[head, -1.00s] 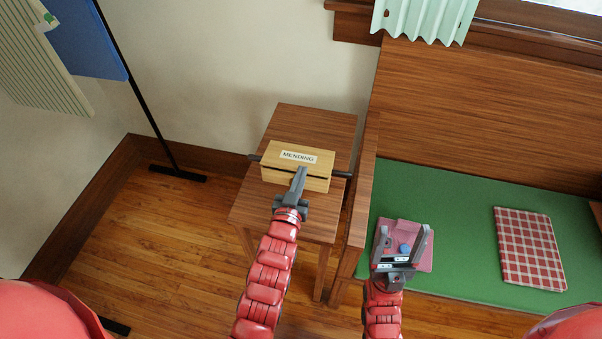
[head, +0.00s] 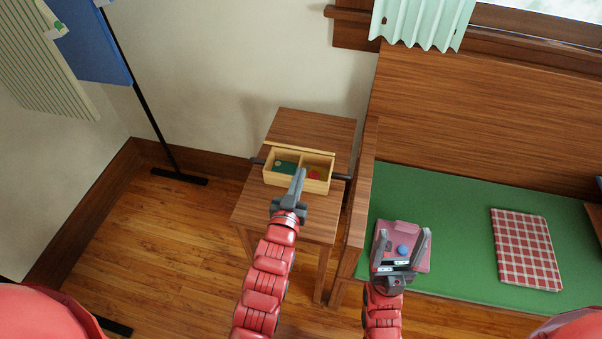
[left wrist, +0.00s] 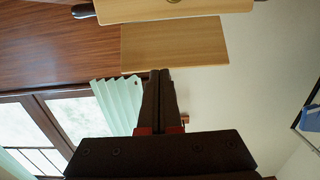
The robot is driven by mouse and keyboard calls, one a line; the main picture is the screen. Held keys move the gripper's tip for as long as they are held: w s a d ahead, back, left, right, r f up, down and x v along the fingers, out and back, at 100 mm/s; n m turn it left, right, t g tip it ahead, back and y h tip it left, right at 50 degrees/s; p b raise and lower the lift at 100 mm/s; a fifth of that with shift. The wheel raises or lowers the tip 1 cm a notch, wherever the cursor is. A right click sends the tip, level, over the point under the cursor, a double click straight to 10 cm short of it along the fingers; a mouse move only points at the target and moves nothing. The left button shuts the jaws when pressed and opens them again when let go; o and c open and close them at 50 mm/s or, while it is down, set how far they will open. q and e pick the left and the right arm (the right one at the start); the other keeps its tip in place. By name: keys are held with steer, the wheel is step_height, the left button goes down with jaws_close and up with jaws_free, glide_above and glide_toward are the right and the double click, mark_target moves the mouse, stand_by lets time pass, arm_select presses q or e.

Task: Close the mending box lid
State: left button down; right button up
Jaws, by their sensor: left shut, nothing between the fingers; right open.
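The mending box (head: 272,180) is a light wooden box on the small side table. It stands open, with a green item and a red item in its two compartments. Its lid (head: 299,148) is raised at the back edge and shows almost edge-on. In the left wrist view the lid (left wrist: 175,46) is a plain wood panel just beyond the fingertips. My left gripper (head: 299,172) is shut and empty, in front of the box and overlapping it in the picture; I cannot tell if it touches. My right gripper (head: 402,232) is open and empty over the bench.
The side table (head: 310,125) stands beside a wooden bench with a green cushion (head: 460,215). A mauve item (head: 408,230) with a blue round spot and a red checked cloth (head: 525,245) lie on it. A dark stand (head: 180,176) is at left. Floor between is clear.

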arm_select(q)
steer(key=s+a+f, duration=0.1)
steer(key=s, duration=0.5)
steer(key=shift+s+a+f, duration=0.2)
steer(key=shift+s+f, duration=0.1)
steer(key=shift+f, duration=0.1)
